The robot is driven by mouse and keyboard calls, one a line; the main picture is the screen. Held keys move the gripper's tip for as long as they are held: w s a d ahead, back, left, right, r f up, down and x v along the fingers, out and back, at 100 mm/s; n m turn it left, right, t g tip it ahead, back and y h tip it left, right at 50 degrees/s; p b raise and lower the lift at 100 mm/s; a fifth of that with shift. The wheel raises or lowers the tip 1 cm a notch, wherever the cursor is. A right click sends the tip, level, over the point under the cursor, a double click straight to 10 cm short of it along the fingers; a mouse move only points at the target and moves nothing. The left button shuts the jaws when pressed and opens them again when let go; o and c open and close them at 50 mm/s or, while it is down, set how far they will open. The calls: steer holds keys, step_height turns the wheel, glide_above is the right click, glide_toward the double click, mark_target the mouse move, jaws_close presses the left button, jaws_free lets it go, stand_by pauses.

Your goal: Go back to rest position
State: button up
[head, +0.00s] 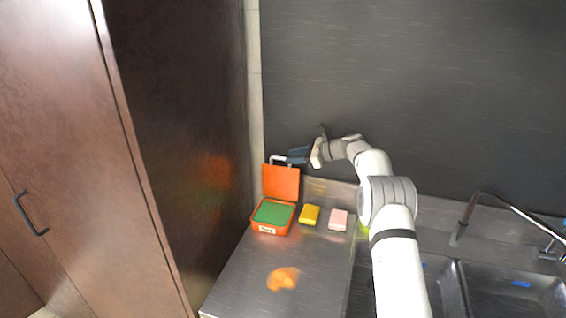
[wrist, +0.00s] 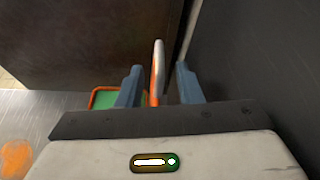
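My gripper (head: 297,156) is at the back of the counter, beside the top of an orange box's raised lid (head: 281,182). In the wrist view its two blue-grey fingers (wrist: 158,84) stand apart. The lid's edge and its pale handle (wrist: 158,66) show between them, with gaps on both sides; I cannot tell how far beyond the fingertips they lie. The orange box (head: 270,229) stands open on the counter with a green inside. My white arm reaches over the counter from the lower right.
A yellow block (head: 310,214) and a pink block (head: 338,220) lie right of the box. An orange patch (head: 283,278) is on the steel counter (head: 240,290). A tall brown cabinet (head: 180,130) stands left, a dark wall (head: 420,90) behind, a sink (head: 510,288) and faucet (head: 468,208) right.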

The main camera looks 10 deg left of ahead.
steer(key=shift+v, duration=1.05)
steer(key=s+d+r+n+h+b, duration=0.1)
steer(key=s+d+r+n+h, duration=0.15)
steer(key=s, duration=0.55)
steer(key=s+d+r+n+h+b, duration=0.15)
steer(key=s+d+r+n, duration=0.25)
steer(key=s, duration=0.5)
steer(key=s+d+r+n+h, duration=0.3)
steer(key=s, duration=0.5)
steer(key=s+d+f+n+h, duration=0.2)
steer(key=s+d+n, duration=0.1)
steer(key=s, duration=0.6)
steer(key=s+d+f+n+h+b, duration=0.1)
steer(key=s+d+f+n+h, duration=0.1)
steer(key=s, duration=0.8)
steer(key=s+d+f+n+h, duration=0.2)
steer(key=s+d+f+n, duration=0.2)
steer(key=s, duration=0.6)
steer(key=shift+d, duration=0.7)
